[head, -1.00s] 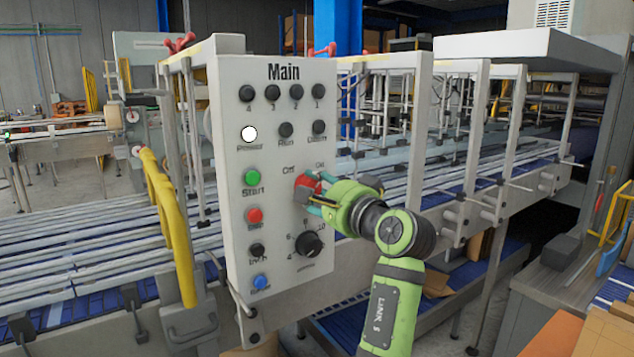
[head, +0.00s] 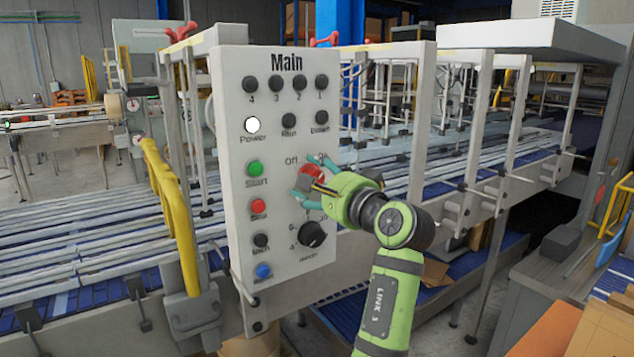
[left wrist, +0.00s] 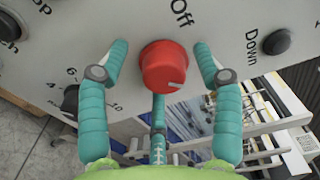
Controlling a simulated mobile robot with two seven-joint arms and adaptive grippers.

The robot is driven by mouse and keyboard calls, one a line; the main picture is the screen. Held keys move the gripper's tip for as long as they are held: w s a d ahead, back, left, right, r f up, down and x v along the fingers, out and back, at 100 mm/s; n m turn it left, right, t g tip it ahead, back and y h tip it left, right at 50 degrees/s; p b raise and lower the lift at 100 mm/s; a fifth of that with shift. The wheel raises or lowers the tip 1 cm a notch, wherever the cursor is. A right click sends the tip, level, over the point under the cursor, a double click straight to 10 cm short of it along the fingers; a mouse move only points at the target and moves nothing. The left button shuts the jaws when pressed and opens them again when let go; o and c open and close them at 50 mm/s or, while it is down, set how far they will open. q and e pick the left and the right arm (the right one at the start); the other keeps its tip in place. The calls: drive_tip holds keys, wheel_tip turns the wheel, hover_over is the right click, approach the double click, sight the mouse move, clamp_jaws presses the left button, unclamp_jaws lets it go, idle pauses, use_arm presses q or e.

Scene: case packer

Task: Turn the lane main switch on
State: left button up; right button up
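The lane main switch is a red round knob (head: 312,172) on the grey panel headed Main (head: 228,215). It also shows in the left wrist view (left wrist: 163,65). The Off label is at its upper left in the head view. The On label at its upper right is partly covered by a finger. In the wrist view the knob's pale mark lies at its lower right edge, away from Off. My left gripper (head: 311,177) is open, its teal fingers on both sides of the knob with visible gaps. My right gripper is out of view.
Start (head: 255,168) and red (head: 258,206) buttons, a black dial (head: 312,234) and the white Power lamp (head: 252,125) are on the same panel. A yellow rail (head: 172,215) stands to its left. Conveyor lanes run behind.

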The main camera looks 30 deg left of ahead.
sight(306, 126)
use_arm(q)
wheel_tip(306, 126, up, 10)
drive_tip(key=shift+r, duration=0.1)
idle(0.4)
idle(0.5)
